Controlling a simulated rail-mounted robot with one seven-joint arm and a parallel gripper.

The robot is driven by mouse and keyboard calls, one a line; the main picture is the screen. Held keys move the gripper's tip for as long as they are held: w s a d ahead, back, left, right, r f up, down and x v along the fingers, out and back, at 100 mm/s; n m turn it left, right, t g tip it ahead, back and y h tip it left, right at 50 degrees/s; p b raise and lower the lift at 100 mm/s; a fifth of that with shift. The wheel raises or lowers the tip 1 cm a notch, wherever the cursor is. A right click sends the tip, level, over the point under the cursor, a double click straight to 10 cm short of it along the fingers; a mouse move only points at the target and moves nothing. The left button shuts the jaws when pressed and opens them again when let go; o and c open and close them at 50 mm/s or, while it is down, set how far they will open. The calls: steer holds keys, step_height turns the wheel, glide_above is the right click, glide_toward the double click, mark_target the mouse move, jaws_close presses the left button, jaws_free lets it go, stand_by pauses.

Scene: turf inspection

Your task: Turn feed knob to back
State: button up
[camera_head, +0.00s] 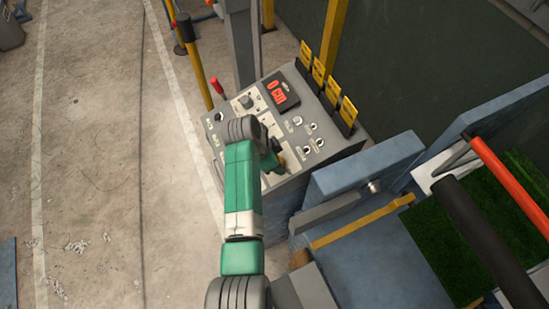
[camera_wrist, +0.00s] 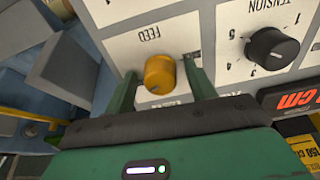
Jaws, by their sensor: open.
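The feed knob (camera_wrist: 160,74) is a small orange-yellow round knob on a white plate whose FEED label appears upside down in the wrist view. My gripper (camera_wrist: 161,68) is open, with one green finger on each side of the knob. The fingers straddle it, and I cannot tell if either touches it. Which position the knob points to is not clear. In the head view my gripper (camera_head: 274,160) is down at the control panel (camera_head: 310,165), and my arm hides most of the feed area there.
A black tension knob (camera_wrist: 272,48) sits right of the feed knob. A red "0 cm" display (camera_head: 277,92) and yellow tags (camera_head: 327,79) line the panel's far side. A red-handled lever (camera_head: 217,85) stands at its left edge. A blue machine frame (camera_head: 365,165) is close on the right.

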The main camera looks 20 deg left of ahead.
steer(key=c, duration=1)
steer(key=shift+o, duration=0.2)
